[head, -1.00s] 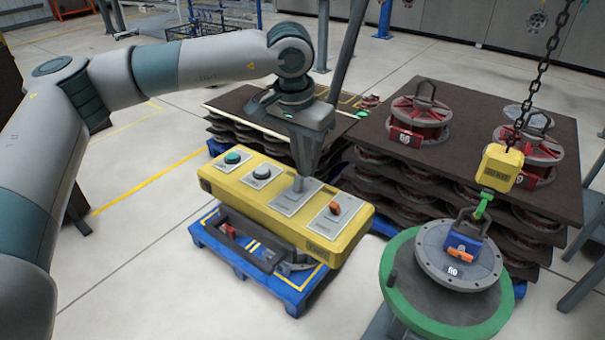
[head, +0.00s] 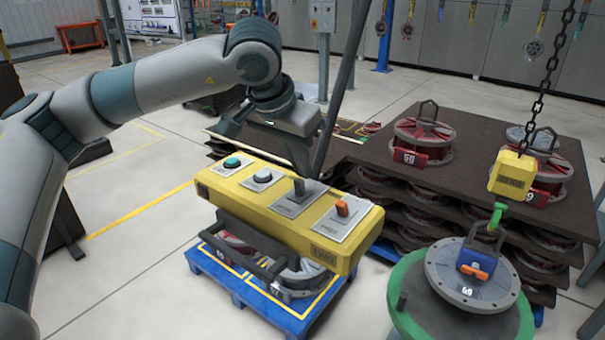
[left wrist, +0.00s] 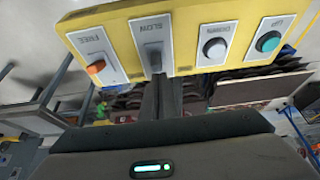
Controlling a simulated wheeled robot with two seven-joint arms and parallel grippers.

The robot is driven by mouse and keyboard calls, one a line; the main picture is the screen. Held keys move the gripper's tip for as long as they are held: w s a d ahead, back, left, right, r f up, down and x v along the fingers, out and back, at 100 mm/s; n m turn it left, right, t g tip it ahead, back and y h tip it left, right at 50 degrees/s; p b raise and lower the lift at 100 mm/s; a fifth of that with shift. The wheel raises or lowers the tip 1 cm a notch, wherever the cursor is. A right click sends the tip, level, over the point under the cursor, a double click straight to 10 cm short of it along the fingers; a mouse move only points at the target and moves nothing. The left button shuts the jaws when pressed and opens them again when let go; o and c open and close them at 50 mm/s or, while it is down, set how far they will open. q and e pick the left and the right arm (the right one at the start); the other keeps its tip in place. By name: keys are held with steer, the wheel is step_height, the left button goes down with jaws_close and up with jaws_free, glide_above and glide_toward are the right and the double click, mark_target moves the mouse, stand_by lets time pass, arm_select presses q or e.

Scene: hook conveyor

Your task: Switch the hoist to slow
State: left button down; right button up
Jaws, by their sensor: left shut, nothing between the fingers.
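The yellow hoist control box (head: 285,215) carries a green button (head: 232,162), a white button (head: 262,175), a grey lever (head: 298,187) and an orange switch (head: 342,208). In the left wrist view the lever (left wrist: 155,58) sits on a plate marked SLOW. There the orange switch (left wrist: 96,67) is on a plate marked FREE. My left gripper (head: 305,174) is shut and empty, its fingertips at the far side of the lever. In the left wrist view the fingers (left wrist: 160,84) end close by the lever; I cannot tell whether they touch. My right gripper is not in view.
A blue pallet (head: 225,278) lies below the box. Right of it, a green-rimmed stand (head: 415,320) bears a grey flanged part (head: 475,270) under a yellow hoist block (head: 512,172) on a chain. Stacked dark trays (head: 470,160) with red reels stand behind.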

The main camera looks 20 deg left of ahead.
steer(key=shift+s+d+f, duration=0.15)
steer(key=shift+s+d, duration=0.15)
arm_select(q)
steer(key=shift+r, duration=0.15)
steer(key=shift+r+p, duration=0.4)
steer(key=shift+r, duration=0.3)
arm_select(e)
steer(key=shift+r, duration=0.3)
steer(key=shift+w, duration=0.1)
